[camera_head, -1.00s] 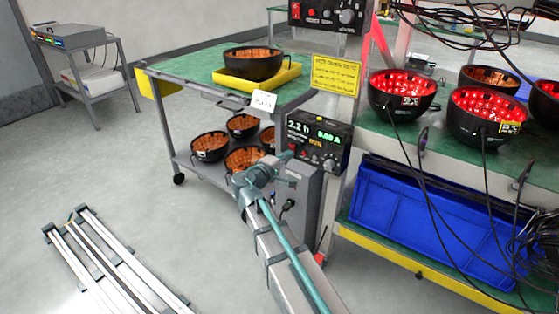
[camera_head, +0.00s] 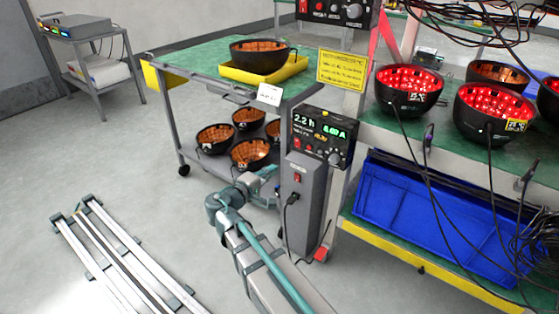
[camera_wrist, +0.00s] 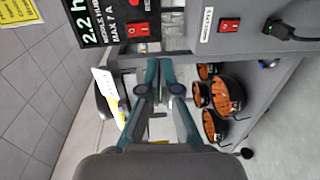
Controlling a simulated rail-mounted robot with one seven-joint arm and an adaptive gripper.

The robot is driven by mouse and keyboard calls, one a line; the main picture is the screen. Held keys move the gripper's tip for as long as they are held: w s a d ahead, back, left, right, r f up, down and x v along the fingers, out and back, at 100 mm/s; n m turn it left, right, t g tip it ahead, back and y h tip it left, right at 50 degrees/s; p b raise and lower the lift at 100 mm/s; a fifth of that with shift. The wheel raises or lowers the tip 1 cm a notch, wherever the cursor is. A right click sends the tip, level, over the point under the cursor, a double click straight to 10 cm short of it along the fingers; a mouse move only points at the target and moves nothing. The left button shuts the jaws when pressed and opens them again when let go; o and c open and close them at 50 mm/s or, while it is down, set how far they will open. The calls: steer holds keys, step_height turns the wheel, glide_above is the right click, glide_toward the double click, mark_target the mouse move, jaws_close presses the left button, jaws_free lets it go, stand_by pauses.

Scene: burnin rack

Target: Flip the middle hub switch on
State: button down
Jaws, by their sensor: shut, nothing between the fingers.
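The middle hub (camera_head: 320,138) is a black box on the rack post, with a lit display reading 2.2 h and a green current figure, too small to read surely. In the wrist view its panel (camera_wrist: 108,12) shows a red rocker switch (camera_wrist: 137,29); its position cannot be told. A grey box (camera_head: 303,207) hangs below the hub and has its own red switch (camera_wrist: 228,25). My gripper (camera_head: 272,171) is shut and empty, left of the grey box and lower than the hub. In the wrist view the closed fingers (camera_wrist: 165,64) are apart from both switches.
Another black control unit (camera_head: 337,12) is above. A green-topped cart (camera_head: 205,68) with orange-lined bowls stands behind my gripper. Red-lit bowls (camera_head: 408,90) with hanging cables and a blue crate (camera_head: 435,215) are on the right. A plug and cable (camera_head: 291,200) hang at the grey box.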

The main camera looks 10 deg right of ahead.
steer(key=shift+f+v, duration=0.25)
steer(key=shift+v, duration=0.75)
steer(key=shift+s+d, duration=0.1)
steer(key=s+d+f+m+g+y, duration=0.25)
steer(key=s+f+g, duration=0.45)
steer(key=s+f, duration=0.5)
steer(key=s+d+f+m+g+y, duration=0.1)
steer(key=s+d+f+g+y, duration=0.15)
steer(key=s+f+g, duration=0.9)
steer(key=s+d+f+m+g+y, duration=0.15)
steer(key=s+f, duration=0.35)
steer(key=s, duration=0.5)
steer(key=s+f+m+g+y, duration=0.25)
steer(key=s+f, duration=0.35)
steer(key=s, duration=0.4)
steer(key=s+f+m+g+y, duration=0.1)
steer(key=s+f+g+y, duration=0.3)
steer(key=s, duration=0.6)
steer(key=w+r+t+p, duration=0.3)
steer(key=r+p, duration=0.4)
steer(key=p, duration=0.6)
steer(key=w+r+t+p, duration=0.4)
steer(key=r+p, duration=0.4)
steer(key=p, duration=0.5)
steer(key=shift+w+d+t, duration=0.2)
steer(key=shift+w+t, duration=0.1)
steer(key=shift+t, duration=0.35)
